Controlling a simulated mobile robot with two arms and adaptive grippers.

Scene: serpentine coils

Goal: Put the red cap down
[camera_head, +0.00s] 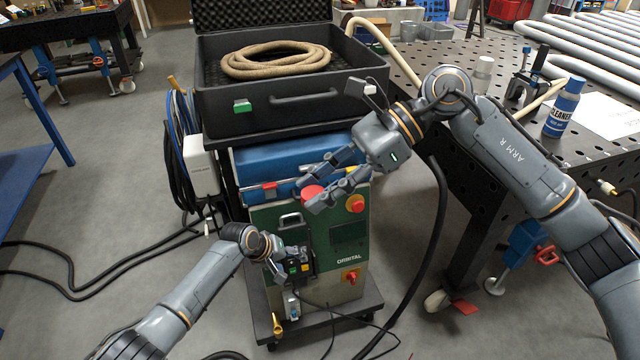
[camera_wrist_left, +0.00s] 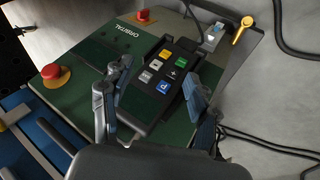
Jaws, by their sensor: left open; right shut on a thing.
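The red cap (camera_head: 311,192) is between the fingertips of my right gripper (camera_head: 318,186), which is shut on it. It shows above the top front of the green and grey ORBITAL machine (camera_head: 347,236); I cannot tell the gap beneath it. My left gripper (camera_head: 288,264) is open at the machine's front. In the left wrist view its fingers (camera_wrist_left: 150,105) stand on both sides of a dark handheld pendant (camera_wrist_left: 137,106) with coloured buttons. The red cap does not show clearly in the left wrist view.
A perforated table (camera_head: 500,110) at right holds a blue cleaner bottle (camera_head: 564,107). Black cables cross the floor.

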